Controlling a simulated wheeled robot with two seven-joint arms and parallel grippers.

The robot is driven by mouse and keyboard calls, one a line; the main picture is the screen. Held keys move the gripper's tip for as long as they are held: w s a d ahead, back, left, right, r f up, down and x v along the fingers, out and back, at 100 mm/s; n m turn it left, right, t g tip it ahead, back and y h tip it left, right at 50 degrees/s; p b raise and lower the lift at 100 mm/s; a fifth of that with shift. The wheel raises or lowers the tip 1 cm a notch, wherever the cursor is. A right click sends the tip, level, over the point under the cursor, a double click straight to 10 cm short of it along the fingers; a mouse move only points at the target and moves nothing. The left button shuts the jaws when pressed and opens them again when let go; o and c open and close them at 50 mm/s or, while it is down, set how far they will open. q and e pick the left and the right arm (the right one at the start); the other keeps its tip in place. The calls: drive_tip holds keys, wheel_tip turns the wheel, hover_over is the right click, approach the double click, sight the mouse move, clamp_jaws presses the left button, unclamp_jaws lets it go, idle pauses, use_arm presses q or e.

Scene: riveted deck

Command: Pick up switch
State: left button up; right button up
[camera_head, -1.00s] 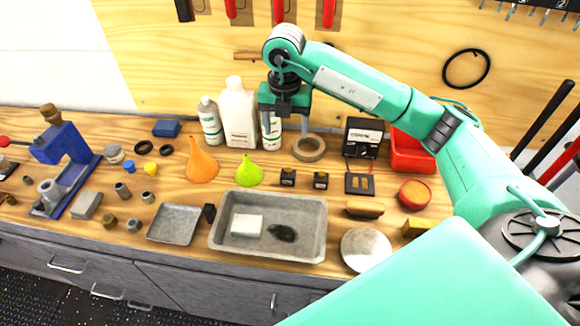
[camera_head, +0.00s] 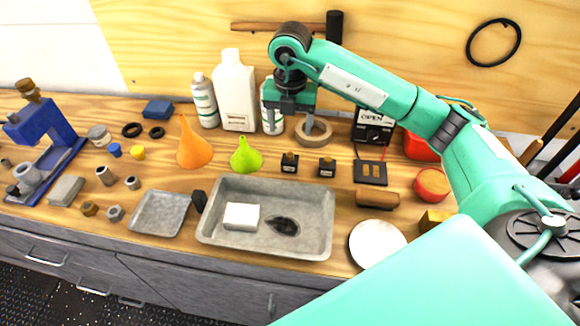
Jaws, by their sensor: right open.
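Two small black blocks with light faces stand mid-bench: the left block (camera_head: 289,162) and the right block (camera_head: 327,167). A flat dark plate with copper-coloured strips (camera_head: 370,172) lies to their right. I cannot tell for sure which of these is the switch. My right gripper (camera_head: 290,126) is open and empty, pointing down. In the picture it is just above the left black block, overlapping a white bottle and the tape ring. It touches none of the small pieces that I can see. My left gripper is out of view.
A grey tray (camera_head: 209,236) holds a white block and a dark object. An orange funnel (camera_head: 193,146), a green funnel (camera_head: 246,157) and a large white bottle (camera_head: 234,95) stand left of the gripper. A tape ring (camera_head: 316,137) and a black meter (camera_head: 373,126) are close by.

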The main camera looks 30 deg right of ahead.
sight(290, 154)
wheel_tip(290, 154, down, 8)
drive_tip(key=shift+f+p, duration=0.2)
drive_tip(key=shift+p, duration=0.45)
drive_tip(key=shift+f, duration=0.4)
drive_tip(key=f, duration=0.1)
drive_tip(key=f+p, duration=0.1)
drive_tip(key=f, duration=0.1)
drive_tip(key=shift+w+d+f, duration=0.1)
drive_tip(key=shift+w+f, duration=0.15)
drive_tip(key=shift+f, duration=0.05)
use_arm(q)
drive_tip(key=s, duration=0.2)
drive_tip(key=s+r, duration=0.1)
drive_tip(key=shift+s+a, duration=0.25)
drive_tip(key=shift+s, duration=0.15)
use_arm(e)
drive_tip(key=shift+f, duration=0.35)
drive_tip(key=shift+c, duration=0.5)
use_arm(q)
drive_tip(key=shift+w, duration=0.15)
use_arm(e)
drive_tip(key=c, duration=1)
